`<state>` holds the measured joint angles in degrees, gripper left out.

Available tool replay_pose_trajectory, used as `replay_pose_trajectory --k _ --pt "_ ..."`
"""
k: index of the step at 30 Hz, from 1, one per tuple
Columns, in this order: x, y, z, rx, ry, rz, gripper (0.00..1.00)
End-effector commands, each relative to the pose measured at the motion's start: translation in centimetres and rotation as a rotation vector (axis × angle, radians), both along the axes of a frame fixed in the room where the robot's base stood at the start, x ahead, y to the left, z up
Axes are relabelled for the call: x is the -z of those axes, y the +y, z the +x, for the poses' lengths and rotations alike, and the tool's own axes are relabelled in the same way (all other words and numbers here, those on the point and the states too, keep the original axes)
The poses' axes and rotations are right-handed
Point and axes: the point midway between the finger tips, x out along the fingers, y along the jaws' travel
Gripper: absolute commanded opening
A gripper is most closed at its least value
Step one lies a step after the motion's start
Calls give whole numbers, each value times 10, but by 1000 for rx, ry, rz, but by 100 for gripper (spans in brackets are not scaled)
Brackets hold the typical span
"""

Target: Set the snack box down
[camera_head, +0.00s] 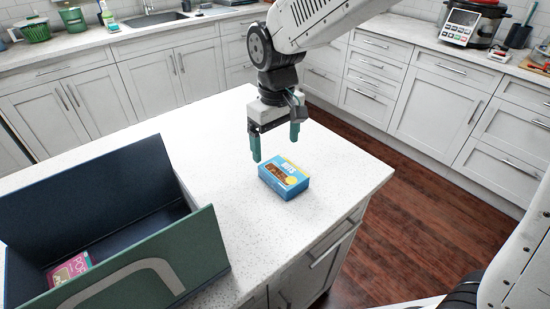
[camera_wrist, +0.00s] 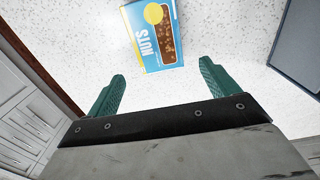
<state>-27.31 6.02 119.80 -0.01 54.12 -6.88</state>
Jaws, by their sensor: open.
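The snack box (camera_head: 285,177) is a blue and yellow box with a picture of nuts. It lies flat on the white speckled island top, and no finger touches it. It also shows in the wrist view (camera_wrist: 155,38), where the word NUTS can be read, beyond the fingertips. My gripper (camera_head: 275,147) is open and empty, with its two green fingers spread just above and behind the box in the head view. In the wrist view the open fingers (camera_wrist: 160,80) stand apart on either side, with bare countertop between them.
A dark blue and green open bin (camera_head: 180,255) stands at the left of the island, with a pink box (camera_head: 68,268) inside. The island top (camera_head: 225,135) is clear around the snack box. Its right edge drops to a wooden floor (camera_head: 420,215). Cabinets and counters line the walls.

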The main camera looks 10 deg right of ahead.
Motion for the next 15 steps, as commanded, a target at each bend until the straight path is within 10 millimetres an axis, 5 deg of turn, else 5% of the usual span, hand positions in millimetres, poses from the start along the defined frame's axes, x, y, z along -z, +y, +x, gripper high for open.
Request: replay_pose_trajectory --k 6,15 --pt "-36 0 1 0 -2 1 87" --pt "-47 0 0 0 1 -1 87"
